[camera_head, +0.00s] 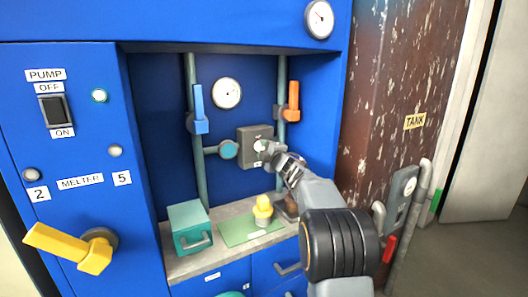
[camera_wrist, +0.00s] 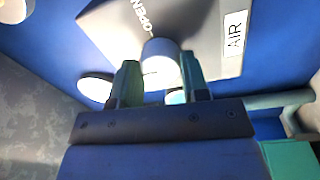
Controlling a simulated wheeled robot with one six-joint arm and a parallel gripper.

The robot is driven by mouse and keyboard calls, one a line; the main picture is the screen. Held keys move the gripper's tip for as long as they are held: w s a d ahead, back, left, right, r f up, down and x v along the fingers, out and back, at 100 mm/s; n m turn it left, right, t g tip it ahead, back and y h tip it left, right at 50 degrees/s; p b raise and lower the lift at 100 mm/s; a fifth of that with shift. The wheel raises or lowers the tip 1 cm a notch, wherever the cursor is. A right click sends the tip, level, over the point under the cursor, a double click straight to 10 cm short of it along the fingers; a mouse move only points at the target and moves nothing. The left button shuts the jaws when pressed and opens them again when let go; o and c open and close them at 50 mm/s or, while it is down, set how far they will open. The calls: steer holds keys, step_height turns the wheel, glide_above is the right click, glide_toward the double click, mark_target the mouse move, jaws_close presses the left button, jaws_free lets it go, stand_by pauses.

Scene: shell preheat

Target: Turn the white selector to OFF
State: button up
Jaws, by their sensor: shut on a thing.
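The white selector (camera_head: 260,145) is on the front of a grey box (camera_head: 247,158) in the blue recess. In the wrist view the white selector (camera_wrist: 160,52) sits between the two fingers of my gripper (camera_wrist: 159,68). My gripper (camera_head: 273,153) is shut on it, and partly hides it in the head view. The grey box face (camera_wrist: 190,25) in the wrist view carries the words "OPEN" and "AIR". No OFF mark can be read there, and I cannot tell where the selector points.
A blue lever (camera_head: 199,112) and an orange lever (camera_head: 292,103) are on pipes beside the box. A teal box (camera_head: 190,226) and a yellow knobbed thing (camera_head: 263,208) stand on the shelf below. A large yellow handle (camera_head: 72,247) juts out at left.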

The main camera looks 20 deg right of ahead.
steer(key=o, duration=0.9)
steer(key=s, duration=0.4)
steer(key=s+d, duration=0.1)
steer(key=s, duration=0.4)
steer(key=s+f, duration=0.1)
steer(key=s, duration=0.3)
steer(key=shift+s+d, duration=0.3)
steer(key=shift+s, duration=0.05)
steer(key=shift+r, duration=0.15)
steer(key=s+a+r+m+g+h+p, duration=0.5)
steer(key=r+m+p, duration=0.4)
steer(key=p, duration=0.5)
steer(key=s+a+m+g+y+p, duration=0.1)
steer(key=s+a+m+g+p, duration=0.1)
steer(key=s, duration=0.4)
steer(key=s+a+f+m+g+y+p, duration=0.1)
steer(key=s+a+m+g+p, duration=0.2)
steer(key=s+a+g+p, duration=0.1)
steer(key=s+a+f+m+g+p, duration=0.1)
steer(key=s+a+m+g+p, duration=0.2)
steer(key=s, duration=0.7)
steer(key=shift+s+a+f+g+y+p, duration=0.15)
steer(key=shift+a+g+y+p, duration=0.25)
steer(key=shift+a+p, duration=1.05)
